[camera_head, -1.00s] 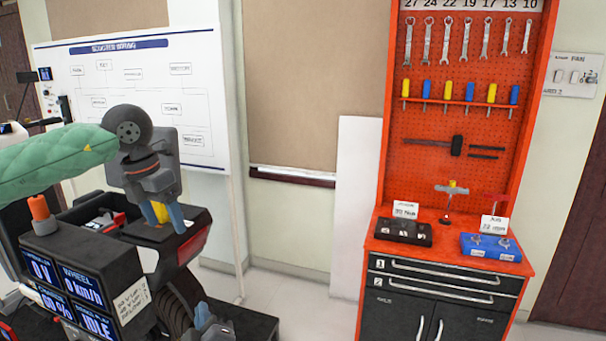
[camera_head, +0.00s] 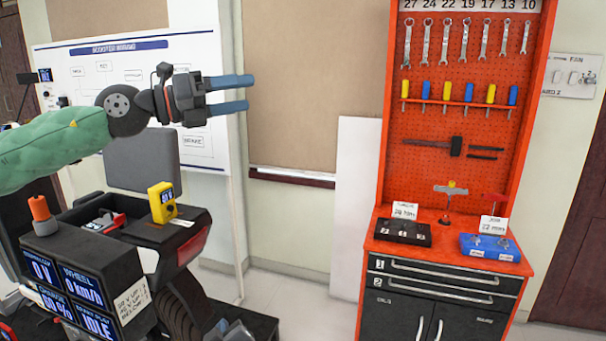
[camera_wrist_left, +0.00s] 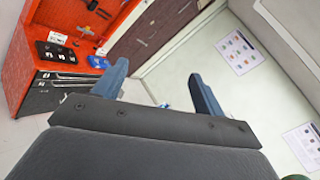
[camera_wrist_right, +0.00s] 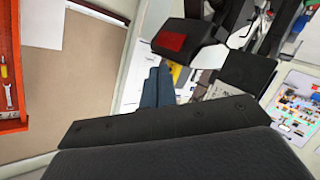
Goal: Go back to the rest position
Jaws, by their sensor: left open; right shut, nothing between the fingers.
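My left gripper (camera_head: 246,93) is raised in the head view, level and pointing right, with its two blue fingers apart and nothing between them. Its fingers also show spread in the left wrist view (camera_wrist_left: 160,90). My right gripper shows in the right wrist view (camera_wrist_right: 157,86) with its blue fingers together and empty. A yellow meter (camera_head: 162,203) with a small display stands upright on the dark scooter body (camera_head: 187,228), below and left of my left gripper and apart from it.
A black panel with blue readouts (camera_head: 75,283) stands at lower left. An orange tool cabinet (camera_head: 372,243) with wrenches and screwdrivers stands at right. A whiteboard (camera_head: 215,150) is behind my left arm. The floor between scooter and cabinet is clear.

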